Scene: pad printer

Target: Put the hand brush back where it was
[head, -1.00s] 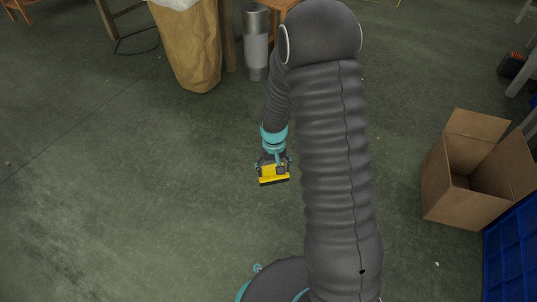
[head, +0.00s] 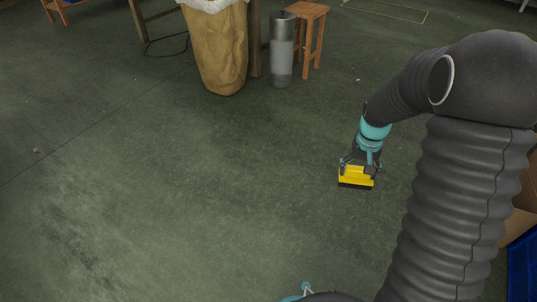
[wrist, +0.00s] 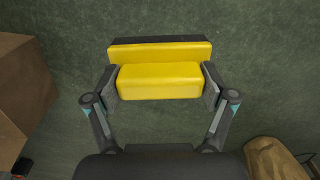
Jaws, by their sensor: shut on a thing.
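The hand brush (head: 356,177) is a yellow block with a dark bristle edge. My gripper (head: 359,165) is shut on it and holds it over the green floor in the head view. In the wrist view the brush (wrist: 160,80) sits between the two fingers (wrist: 160,86), which press on the ends of its narrower yellow part. Its wider yellow part and dark edge lie beyond the fingers. I cannot tell its exact height above the floor.
A brown bag-like bin (head: 220,50), a grey metal cylinder (head: 282,55) and a wooden stool (head: 312,35) stand at the back. A cardboard box (head: 519,225) and blue crate (head: 523,265) are partly hidden at right. The floor at left and middle is clear.

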